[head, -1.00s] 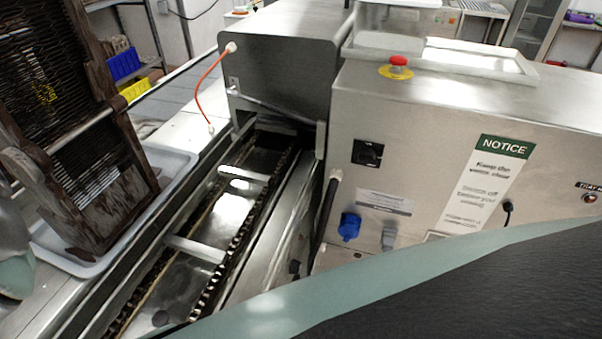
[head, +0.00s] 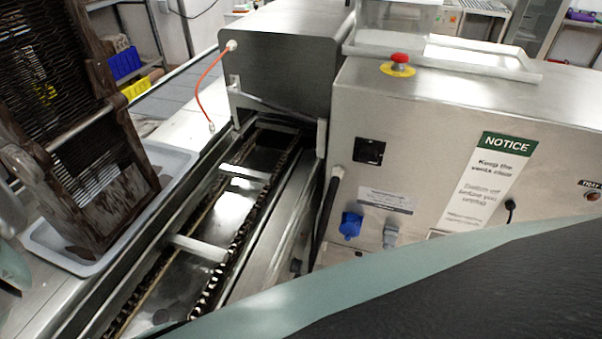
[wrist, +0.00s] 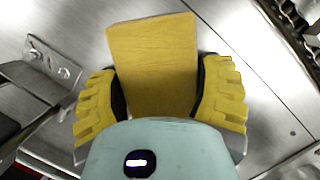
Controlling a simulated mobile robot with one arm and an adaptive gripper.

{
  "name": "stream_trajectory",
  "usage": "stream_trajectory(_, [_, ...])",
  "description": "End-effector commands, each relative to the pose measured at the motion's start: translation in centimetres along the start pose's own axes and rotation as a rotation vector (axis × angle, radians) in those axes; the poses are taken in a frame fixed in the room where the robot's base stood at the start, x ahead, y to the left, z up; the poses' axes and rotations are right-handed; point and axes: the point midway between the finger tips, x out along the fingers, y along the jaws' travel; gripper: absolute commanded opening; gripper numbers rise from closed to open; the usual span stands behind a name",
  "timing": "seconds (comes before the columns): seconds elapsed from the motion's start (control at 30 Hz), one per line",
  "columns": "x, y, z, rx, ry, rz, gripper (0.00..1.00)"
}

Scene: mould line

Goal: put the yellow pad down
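The yellow pad (wrist: 155,62) shows in the wrist view as a flat, roughly rectangular yellow block. My gripper (wrist: 160,92) has its two yellow ribbed fingers on either side of the pad, pressed to its left and right edges. The pad sticks out beyond the fingertips, over a metal surface (wrist: 250,55). I cannot tell whether the pad touches that surface. Neither the pad nor my gripper's fingers can be made out in the head view.
In the head view a chain conveyor (head: 205,243) runs into a steel machine (head: 420,150) with a red stop button (head: 399,59). A dark brown rack (head: 75,150) stands in a grey tray (head: 172,160) at the left. In the wrist view a metal bracket (wrist: 45,75) is close at the left.

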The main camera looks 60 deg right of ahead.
Motion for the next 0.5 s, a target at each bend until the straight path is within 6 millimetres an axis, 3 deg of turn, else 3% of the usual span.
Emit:
stream_trajectory(0.23, [0.37,-0.05,-0.15,0.002,0.007,-0.002,0.99])
stream_trajectory(0.5, [0.16,0.02,-0.08,0.003,0.007,-0.001,1.00])
